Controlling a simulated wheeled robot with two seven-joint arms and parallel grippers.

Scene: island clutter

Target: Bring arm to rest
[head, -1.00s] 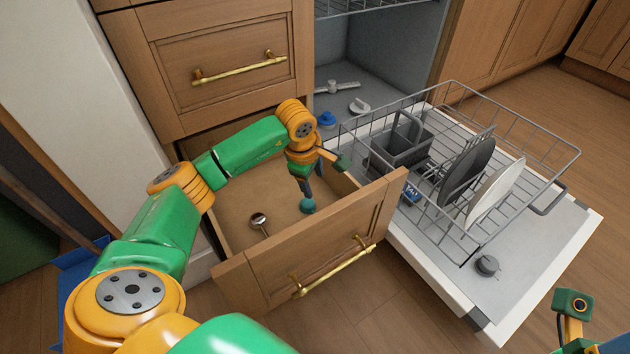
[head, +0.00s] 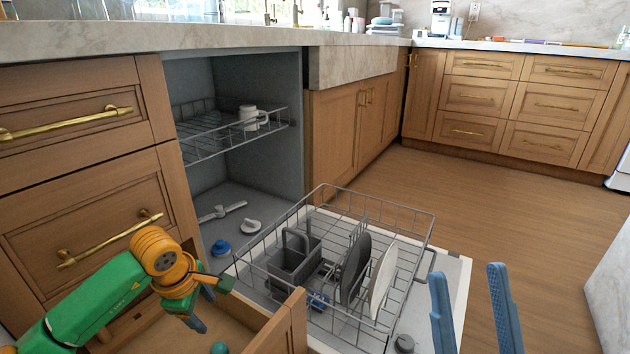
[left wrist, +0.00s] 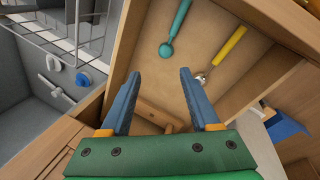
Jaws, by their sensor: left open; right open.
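My left gripper (head: 203,308) is open over the open drawer (head: 268,335), with nothing between its fingers. In the left wrist view its two blue fingers (left wrist: 160,76) stand apart above the drawer floor. A teal utensil with a round head (left wrist: 166,49) lies in the drawer beyond the fingertips. A yellow-handled utensil with a metal head (left wrist: 232,43) lies to its right. Only the teal head (head: 219,348) shows at the bottom of the head view. My right gripper (head: 464,273) is open and empty, fingers pointing up, at the bottom right.
The dishwasher's lower rack (head: 420,222) is pulled out over its open door, holding a dark plate (head: 355,268), a white plate (head: 383,280) and a grey cutlery basket (head: 285,268). A white mug (head: 248,117) stands in the upper rack. Floor (head: 540,215) on the right is clear.

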